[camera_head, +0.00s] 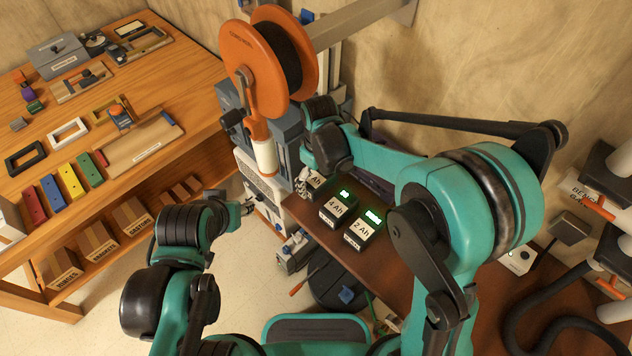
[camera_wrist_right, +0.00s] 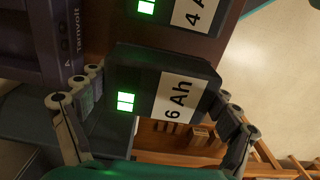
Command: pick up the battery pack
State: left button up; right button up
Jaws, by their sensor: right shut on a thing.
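My right gripper (camera_wrist_right: 158,112) is shut on a dark battery pack (camera_wrist_right: 148,95), with its fingers on two opposite sides. The pack has a lit green display and a white label reading 6 Ah. In the head view this pack (camera_head: 317,181) is partly hidden behind my right gripper (camera_head: 304,182). I cannot tell whether it touches the brown bench top (camera_head: 395,268). My left gripper (camera_head: 243,204) is away to the left, over the floor, and its fingers are too small to judge.
Battery packs marked 4 Ah (camera_head: 336,209) and 2 Ah (camera_head: 361,231) stand on the bench beside the held one. An orange spool (camera_head: 262,55) rises behind. A wooden workbench (camera_head: 190,72) with tools stands at left. A black hose (camera_head: 520,312) lies at right.

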jog(key=s+d+r, duration=0.2)
jog(key=d, duration=0.1)
jog(key=s+d+r+p, duration=0.1)
jog(key=s+d+r, duration=0.1)
jog(key=d, duration=0.1)
jog(key=s+d+r+p, duration=0.1)
jog(key=s+d+r, duration=0.1)
jog(key=d, duration=0.1)
jog(key=shift+d+r, duration=0.1)
jog(key=shift+r, duration=0.05)
jog(key=shift+w+p, duration=0.1)
jog(key=shift+p, duration=0.25)
jog(key=w+d+p, duration=0.1)
jog(key=w+d, duration=0.1)
jog(key=w+d+r+p, duration=0.1)
jog(key=w+d+p, duration=0.2)
jog(key=w+d, duration=0.1)
jog(key=w, duration=0.1)
jog(key=shift+d+r+p, duration=0.15)
jog(key=shift+r+p, duration=0.25)
jog(key=shift+w+d+f+p, duration=0.15)
jog(key=shift+w+d+f, duration=0.65)
jog(key=shift+d, duration=0.4)
jog(key=shift+w+d+f+p, duration=0.1)
jog(key=shift+w+d+f, duration=0.75)
jog(key=shift+d, duration=0.35)
jog(key=shift+w+d+f+p, duration=0.15)
jog(key=shift+w+d+f, duration=0.65)
jog(key=shift+d, duration=0.4)
jog(key=shift+b, duration=0.45)
